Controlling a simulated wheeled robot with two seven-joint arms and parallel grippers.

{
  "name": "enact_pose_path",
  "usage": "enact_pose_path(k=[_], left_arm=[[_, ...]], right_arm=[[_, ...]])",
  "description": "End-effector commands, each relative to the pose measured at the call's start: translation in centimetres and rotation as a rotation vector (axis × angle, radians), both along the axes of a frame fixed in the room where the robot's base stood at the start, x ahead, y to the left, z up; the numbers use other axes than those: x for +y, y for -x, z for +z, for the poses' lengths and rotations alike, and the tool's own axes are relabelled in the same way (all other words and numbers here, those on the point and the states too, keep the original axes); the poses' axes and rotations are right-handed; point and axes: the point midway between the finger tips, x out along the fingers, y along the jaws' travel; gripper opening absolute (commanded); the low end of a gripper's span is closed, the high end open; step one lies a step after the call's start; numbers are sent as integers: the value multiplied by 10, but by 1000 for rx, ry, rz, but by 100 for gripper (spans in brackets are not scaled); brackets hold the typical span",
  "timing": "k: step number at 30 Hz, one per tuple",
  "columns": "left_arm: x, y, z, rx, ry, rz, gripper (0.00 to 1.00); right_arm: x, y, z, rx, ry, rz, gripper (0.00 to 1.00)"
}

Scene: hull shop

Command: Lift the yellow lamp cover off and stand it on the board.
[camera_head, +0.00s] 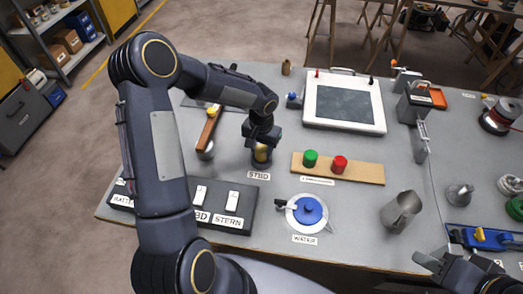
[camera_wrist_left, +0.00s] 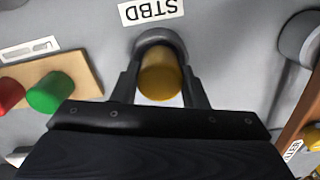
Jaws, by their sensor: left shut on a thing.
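The yellow lamp cover (camera_head: 262,153) is at the STBD lamp base (camera_head: 261,165), behind the STBD label. My left gripper (camera_head: 262,148) comes down over it from above and is shut on it. In the left wrist view the yellow cover (camera_wrist_left: 160,80) sits between the two fingers, with the grey lamp base (camera_wrist_left: 160,38) showing at its edge. I cannot tell whether the cover is clear of the base. The wooden board (camera_head: 365,173) lies to the right and carries a green cover (camera_head: 310,158) and a red cover (camera_head: 340,164). My right gripper (camera_head: 440,264) is at the lower right.
A switch box (camera_head: 243,218) stands in front of the lamp. The board's right part is bare.

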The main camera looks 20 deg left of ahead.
Motion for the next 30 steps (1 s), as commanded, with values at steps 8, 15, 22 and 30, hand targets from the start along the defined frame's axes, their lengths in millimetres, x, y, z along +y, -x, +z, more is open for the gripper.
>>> enact_pose_path(k=[8, 15, 22, 30], left_arm=[[19, 20, 50, -8, -2, 4, 18], [50, 57, 88, -4, -1, 5, 18], [75, 86, 105, -3, 0, 3, 18], [89, 103, 116, -1, 0, 1, 18]], right_arm=[[0, 0, -11, 0, 0, 0, 36], [0, 0, -20, 0, 0, 0, 36], [0, 0, -26, 0, 0, 0, 36], [0, 0, -28, 0, 0, 0, 36]])
